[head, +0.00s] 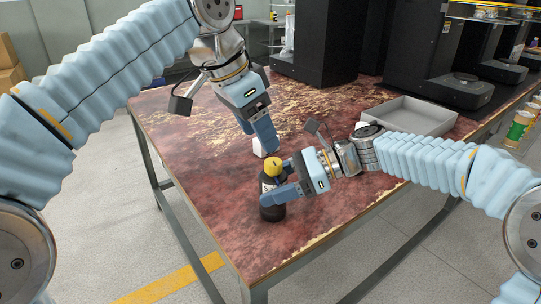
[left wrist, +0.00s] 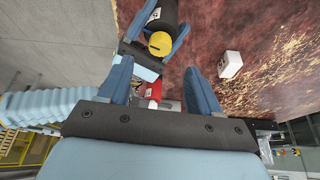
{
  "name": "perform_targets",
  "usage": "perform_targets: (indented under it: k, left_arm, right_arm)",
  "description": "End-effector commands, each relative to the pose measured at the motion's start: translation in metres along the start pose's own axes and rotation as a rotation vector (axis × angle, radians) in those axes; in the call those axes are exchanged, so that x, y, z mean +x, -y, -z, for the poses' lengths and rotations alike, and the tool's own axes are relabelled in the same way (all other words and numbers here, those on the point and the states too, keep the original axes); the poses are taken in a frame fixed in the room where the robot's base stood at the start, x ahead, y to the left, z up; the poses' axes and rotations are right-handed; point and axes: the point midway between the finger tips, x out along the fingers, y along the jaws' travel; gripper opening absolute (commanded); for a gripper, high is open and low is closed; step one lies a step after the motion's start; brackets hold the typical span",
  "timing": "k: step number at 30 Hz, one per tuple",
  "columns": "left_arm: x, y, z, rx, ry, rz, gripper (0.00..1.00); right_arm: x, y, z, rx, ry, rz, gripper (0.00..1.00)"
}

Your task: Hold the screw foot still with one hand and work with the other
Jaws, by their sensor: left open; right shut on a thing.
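The screw foot (head: 272,212) stands upright near the table's front left edge, a black cylinder with a pale label and a yellow slotted top (head: 273,166). My right gripper (head: 273,185) is shut around its upper body, below the yellow top. In the left wrist view the black body (left wrist: 165,12) and yellow top (left wrist: 160,43) show between the right gripper's blue fingers. My left gripper (head: 266,148) is open and empty, above and behind the screw foot, apart from it. In the left wrist view its fingers (left wrist: 158,78) point toward the yellow top.
A small white block (head: 258,148) lies on the table by my left fingers; it also shows in the left wrist view (left wrist: 230,65). A grey tray (head: 420,116) lies at the right. Black machines (head: 325,40) line the back. The table's left part is clear.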

Motion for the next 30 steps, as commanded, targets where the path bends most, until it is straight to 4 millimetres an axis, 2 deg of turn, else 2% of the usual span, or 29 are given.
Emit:
perform_targets:
  k: [3,9,15,22,30]
  left_arm:
    - [0.027,-0.001,-0.001,0.001,0.002,-0.003,0.63]
    - [0.060,-0.001,0.000,0.001,0.001,-0.002,0.63]
    - [0.072,0.000,0.000,0.002,-0.003,-0.001,0.63]
    - [0.072,0.000,0.000,0.002,-0.003,-0.001,0.63]
    - [0.072,0.000,0.000,0.002,-0.002,-0.002,0.22]
  right_arm:
    - [0.000,0.000,0.000,0.000,0.000,0.000,0.30]
    - [0.000,0.000,0.000,0.000,0.000,0.000,0.30]
    - [0.000,0.000,0.000,0.000,0.000,0.000,0.30]
    - [0.000,0.000,0.000,0.000,0.000,0.000,0.30]
    - [0.000,0.000,0.000,0.000,0.000,0.000,0.30]
